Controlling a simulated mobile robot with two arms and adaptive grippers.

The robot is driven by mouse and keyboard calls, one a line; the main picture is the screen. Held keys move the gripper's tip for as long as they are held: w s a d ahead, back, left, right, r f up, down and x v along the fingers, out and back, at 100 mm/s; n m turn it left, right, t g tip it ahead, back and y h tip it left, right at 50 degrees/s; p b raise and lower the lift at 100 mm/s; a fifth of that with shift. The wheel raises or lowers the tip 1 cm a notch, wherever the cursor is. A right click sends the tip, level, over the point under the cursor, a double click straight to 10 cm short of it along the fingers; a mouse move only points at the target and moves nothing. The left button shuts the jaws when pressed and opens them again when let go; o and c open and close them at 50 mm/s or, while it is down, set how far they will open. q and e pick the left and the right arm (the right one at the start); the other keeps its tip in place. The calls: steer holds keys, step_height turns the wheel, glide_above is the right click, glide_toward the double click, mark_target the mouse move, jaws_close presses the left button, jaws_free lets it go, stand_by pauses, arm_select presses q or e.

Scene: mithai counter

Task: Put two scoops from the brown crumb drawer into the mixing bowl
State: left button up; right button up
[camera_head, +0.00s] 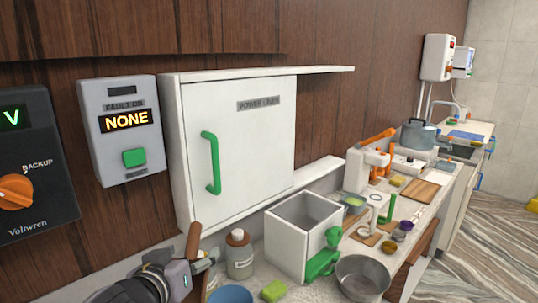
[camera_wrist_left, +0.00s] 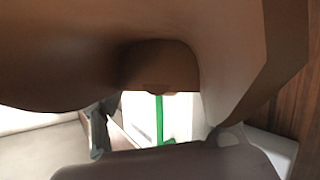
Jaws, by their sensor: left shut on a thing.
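My left gripper (camera_head: 203,266) is low at the left of the head view, in front of the wall cabinet. It is shut on a brown object (camera_head: 194,242) that sticks up from it. In the left wrist view this brown object (camera_wrist_left: 70,60) fills the top, very close; I cannot tell its whole shape or whether it holds anything. A grey metal bowl (camera_head: 362,280) stands on the counter, right of the gripper and apart from it. A blue bowl (camera_head: 230,295) shows partly at the bottom edge. No brown crumbs are visible. My right gripper is out of view.
A white open-topped box (camera_head: 290,255) with a green handle (camera_head: 322,262) stands between gripper and metal bowl. A brown-capped bottle (camera_head: 240,258) stands close right of the gripper. A yellow-green sponge (camera_head: 274,291) lies in front. The white cabinet (camera_head: 240,145) hangs behind. Small items crowd the counter farther right.

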arm_select(q)
steer(key=s+a+n+y, duration=0.2)
steer(key=a, duration=0.2)
steer(key=w+d+f+m+g+h, duration=0.1)
steer(key=w+d+m+h, duration=0.1)
steer(key=d, duration=0.7)
steer(key=w+d+f+m+g+h, duration=0.1)
steer(key=d+m+g+h, duration=0.1)
steer(key=d+m+h, duration=0.3)
steer(key=w+d+f+m+g+h+p, duration=0.1)
steer(key=d+m+h, duration=0.3)
steer(key=d, duration=1)
steer(key=shift+w+g, duration=0.6)
steer(key=shift+w, duration=0.25)
step_height(320, 180, down, 16)
steer(key=p, duration=0.2)
steer(key=shift+r+p, duration=0.2)
steer(key=shift+p, duration=0.2)
step_height(320, 180, down, 4)
steer(key=shift+r+p, duration=0.15)
steer(key=shift+p, duration=0.3)
